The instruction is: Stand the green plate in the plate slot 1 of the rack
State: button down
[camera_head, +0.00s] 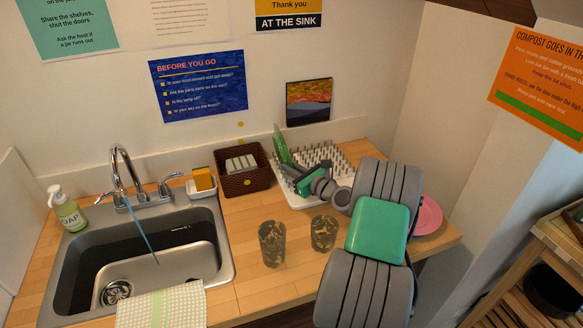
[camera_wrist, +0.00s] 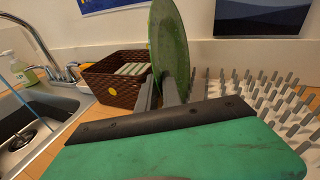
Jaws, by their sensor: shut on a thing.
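The green plate (camera_head: 281,146) stands nearly upright at the left end of the white rack. In the wrist view the plate (camera_wrist: 172,40) shows almost edge-on, rising from between my fingers. My gripper (camera_head: 289,171) is shut on its lower part; the fingers also show in the wrist view (camera_wrist: 160,94). The rack (camera_head: 291,193) has rows of grey-tipped pegs, and its right part shows in the wrist view (camera_wrist: 285,100). My gripper hides the plate's lower edge and the pegs around it, so I cannot tell whether it sits in slot 1.
A brown basket (camera_head: 242,182) stands just left of the rack. Two patterned glasses (camera_head: 272,244) (camera_head: 323,233) stand in front, near my arm. A pink plate (camera_head: 428,217) lies to the right, partly behind my arm. The sink (camera_head: 140,258) is at left; a dark picture (camera_head: 309,103) is behind.

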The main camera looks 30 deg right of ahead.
jog(key=shift+a+f, duration=0.25)
jog(key=shift+f, duration=0.1)
jog(key=c, duration=1.7)
grip_release()
jog(key=shift+o, duration=1.3)
jog(key=shift+d+r, duration=0.1)
jog(key=shift+d, duration=0.05)
jog(key=shift+o, duration=0.3)
jog(key=o, duration=0.3)
jog(key=shift+o, duration=0.2)
